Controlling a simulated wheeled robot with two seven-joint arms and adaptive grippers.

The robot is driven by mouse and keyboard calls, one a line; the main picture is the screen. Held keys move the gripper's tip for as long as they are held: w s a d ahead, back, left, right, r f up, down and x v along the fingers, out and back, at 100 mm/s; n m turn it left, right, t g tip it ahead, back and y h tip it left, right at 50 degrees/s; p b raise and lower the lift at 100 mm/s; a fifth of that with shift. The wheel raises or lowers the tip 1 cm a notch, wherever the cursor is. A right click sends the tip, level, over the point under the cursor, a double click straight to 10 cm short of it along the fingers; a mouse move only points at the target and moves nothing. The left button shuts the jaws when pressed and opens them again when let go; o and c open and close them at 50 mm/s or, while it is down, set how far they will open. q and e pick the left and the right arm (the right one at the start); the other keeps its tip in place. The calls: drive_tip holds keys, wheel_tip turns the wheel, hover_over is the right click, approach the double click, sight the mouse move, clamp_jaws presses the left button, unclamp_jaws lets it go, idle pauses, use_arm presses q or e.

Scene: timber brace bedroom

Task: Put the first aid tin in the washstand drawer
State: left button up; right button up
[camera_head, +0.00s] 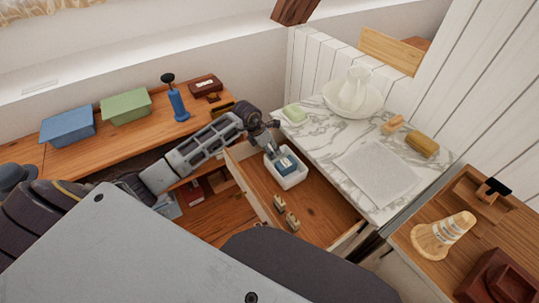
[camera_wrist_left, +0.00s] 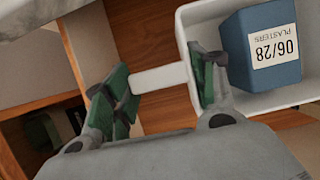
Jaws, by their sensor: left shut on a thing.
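A small blue tin (camera_head: 288,163) sits inside a white open tray (camera_head: 297,180), in or just over the open washstand drawer (camera_head: 318,199). My left gripper (camera_head: 272,147) is at the tray's far left end. In the left wrist view its green-padded fingers (camera_wrist_left: 163,88) straddle the tray's white handle bar (camera_wrist_left: 158,78), one against the tray wall. Whether the tray touches the drawer floor is unclear. My right gripper is not in view.
The marble washstand top (camera_head: 330,135) holds a jug and basin (camera_head: 352,93), soap (camera_head: 295,114), a brush (camera_head: 422,144) and a cloth (camera_head: 377,172). Lidded blue (camera_head: 68,125) and green (camera_head: 126,106) boxes stand on the desk.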

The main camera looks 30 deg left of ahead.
use_arm(q)
drive_tip(key=shift+f, duration=0.15)
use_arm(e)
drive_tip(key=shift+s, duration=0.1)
use_arm(q)
drive_tip(key=shift+f, duration=1.9)
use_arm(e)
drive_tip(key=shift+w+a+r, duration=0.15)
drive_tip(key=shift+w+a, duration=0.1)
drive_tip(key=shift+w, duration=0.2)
use_arm(q)
drive_tip(key=shift+f, duration=0.1)
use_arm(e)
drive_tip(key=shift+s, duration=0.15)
use_arm(q)
drive_tip(key=o, duration=1.3)
